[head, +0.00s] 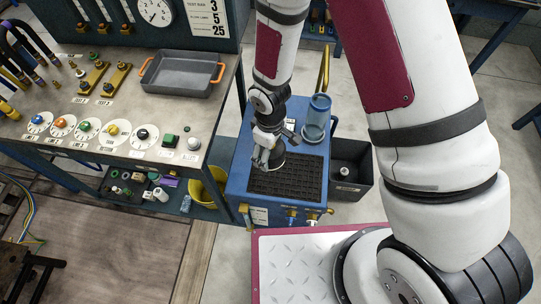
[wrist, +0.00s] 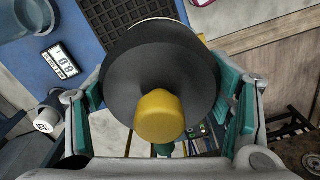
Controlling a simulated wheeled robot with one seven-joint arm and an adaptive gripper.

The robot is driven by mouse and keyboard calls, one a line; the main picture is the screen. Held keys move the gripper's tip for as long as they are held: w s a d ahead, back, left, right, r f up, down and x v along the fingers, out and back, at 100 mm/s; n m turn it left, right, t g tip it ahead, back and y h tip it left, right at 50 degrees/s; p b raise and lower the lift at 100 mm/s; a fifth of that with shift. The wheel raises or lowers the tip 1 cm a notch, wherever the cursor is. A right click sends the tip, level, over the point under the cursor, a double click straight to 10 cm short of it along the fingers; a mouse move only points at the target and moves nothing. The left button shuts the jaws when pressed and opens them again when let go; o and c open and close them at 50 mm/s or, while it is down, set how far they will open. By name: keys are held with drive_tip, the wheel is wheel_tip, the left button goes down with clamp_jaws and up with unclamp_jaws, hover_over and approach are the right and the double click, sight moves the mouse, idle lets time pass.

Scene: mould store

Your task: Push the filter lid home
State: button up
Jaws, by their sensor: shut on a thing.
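The filter lid, a round black piece with a yellow knob (wrist: 160,115), fills the middle of the wrist view. My gripper (wrist: 163,100) has its teal-padded fingers on both sides of it and is shut on it. In the head view my gripper (head: 268,152) is over the left back part of a blue cabinet (head: 232,190), above its black grid mat (head: 288,178). A clear blue cylinder (head: 317,118), which looks like the filter housing, stands at the cabinet's back right, apart from my gripper. The lid's underside and the cylinder's inside are hidden.
A workbench (head: 200,85) on the left carries a grey tray with orange handles (head: 183,73), dials and knobs. A dark bin (head: 350,165) stands right of the cabinet. A small display (wrist: 62,62) lies on the cabinet top. The grid mat is bare where visible.

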drive_tip(key=shift+w+a+m+b, duration=0.5)
drive_tip(key=shift+w+m+b, duration=1.8)
drive_tip(key=shift+w+b, duration=11.9)
drive_tip(key=shift+w+f+p, duration=1)
drive_tip(key=shift+w+f, duration=0.15)
drive_tip(key=shift+w, duration=0.25)
drive_tip(key=shift+w+f+p, duration=0.95)
drive_tip(key=shift+w+f, duration=0.25)
drive_tip(key=shift+w, duration=0.2)
drive_tip(key=shift+w+f+p, duration=1)
drive_tip(key=shift+w+f, duration=0.15)
drive_tip(key=shift+w, duration=0.25)
drive_tip(key=shift+f+b, duration=1.1)
drive_tip(key=shift+f, duration=0.9)
